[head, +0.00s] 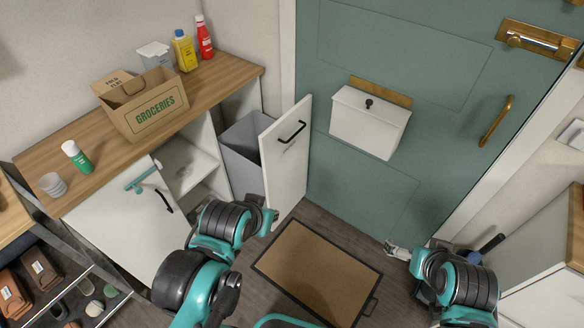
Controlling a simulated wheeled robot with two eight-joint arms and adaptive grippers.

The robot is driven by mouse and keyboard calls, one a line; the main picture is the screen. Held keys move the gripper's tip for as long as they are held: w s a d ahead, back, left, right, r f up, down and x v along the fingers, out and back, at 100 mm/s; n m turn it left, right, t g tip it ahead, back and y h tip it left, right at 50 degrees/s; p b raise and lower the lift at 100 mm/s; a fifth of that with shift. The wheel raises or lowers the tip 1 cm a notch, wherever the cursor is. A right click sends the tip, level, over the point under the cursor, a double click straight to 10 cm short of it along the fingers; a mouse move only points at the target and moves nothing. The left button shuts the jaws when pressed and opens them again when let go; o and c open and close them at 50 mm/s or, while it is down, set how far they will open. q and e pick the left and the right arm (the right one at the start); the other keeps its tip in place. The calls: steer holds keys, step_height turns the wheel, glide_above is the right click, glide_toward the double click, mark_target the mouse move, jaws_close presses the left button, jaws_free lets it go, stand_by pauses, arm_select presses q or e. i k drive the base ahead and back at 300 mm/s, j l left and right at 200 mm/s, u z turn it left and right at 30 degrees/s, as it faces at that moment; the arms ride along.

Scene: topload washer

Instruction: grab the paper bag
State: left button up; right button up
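The brown paper bag (150,119) stands on the wooden counter at the upper left, with "GROCERIES" printed in green on its front. Its top is open and a handle shows at the rim. My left gripper (266,216) is below and to the right of the bag, near the lower part of the open white cabinet door, well apart from the bag. My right gripper (395,250) is far to the right, above the floor near the green door. Neither gripper touches the bag. The fingers are too small and partly hidden to judge their opening.
A grey box (155,55), yellow bottle (185,50) and red bottle (204,37) stand behind the bag. A green-and-white bottle (77,156) and white bowls (53,185) are on the counter's left. The open cabinet door (287,158) juts out beside a grey bin (243,150).

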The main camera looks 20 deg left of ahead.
mark_target(137, 107)
steer(key=u, duration=1.65)
steer(key=i+j+z, duration=0.1)
steer(key=i+j, duration=0.2)
steer(key=i+j+z, duration=0.15)
steer(key=i+j, duration=0.15)
steer(key=j, duration=0.25)
steer(key=i+j+z, duration=0.1)
steer(key=i+j, duration=0.15)
steer(key=j, duration=0.2)
